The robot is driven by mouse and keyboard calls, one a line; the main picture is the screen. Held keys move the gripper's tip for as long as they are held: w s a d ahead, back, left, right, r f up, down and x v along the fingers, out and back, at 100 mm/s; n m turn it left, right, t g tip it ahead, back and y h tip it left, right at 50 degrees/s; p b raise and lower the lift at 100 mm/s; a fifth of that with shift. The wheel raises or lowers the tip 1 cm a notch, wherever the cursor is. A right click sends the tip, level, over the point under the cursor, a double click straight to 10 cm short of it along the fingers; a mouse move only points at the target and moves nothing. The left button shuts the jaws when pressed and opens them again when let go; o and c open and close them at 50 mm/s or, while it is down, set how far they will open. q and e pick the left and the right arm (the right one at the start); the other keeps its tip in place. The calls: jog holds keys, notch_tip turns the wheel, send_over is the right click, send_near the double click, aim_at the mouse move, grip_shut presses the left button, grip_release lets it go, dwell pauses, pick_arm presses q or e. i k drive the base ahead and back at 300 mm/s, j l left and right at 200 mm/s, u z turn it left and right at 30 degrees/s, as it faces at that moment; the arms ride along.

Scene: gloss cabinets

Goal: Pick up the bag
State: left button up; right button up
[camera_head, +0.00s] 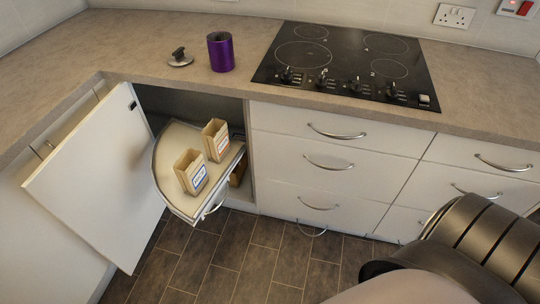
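Two small open-topped brown paper bags stand upright on the swung-out corner shelf (170,147). The nearer bag (190,173) has a label with a blue edge and stands close to the shelf's front rim. The farther bag (215,141) has a label with some red and stands behind it to the right. Nothing is touching either bag. Neither gripper's fingers are in view. A dark ribbed part of my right arm fills the lower right corner, well away from the bags.
The open white door (100,175) stands left of the shelf. Drawers with handles (336,134) are to the right. The counter above holds a purple cup (221,52), a lid-like item (180,58) and a black hob (345,66). The tiled floor (240,262) in front is clear.

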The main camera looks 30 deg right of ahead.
aim_at(190, 170)
jog(key=z, duration=0.55)
jog(key=k+l+u, duration=0.25)
jog(key=l, duration=0.2)
jog(key=k+l+u, duration=0.2)
jog(key=k+l, duration=0.15)
jog(key=l, duration=0.1)
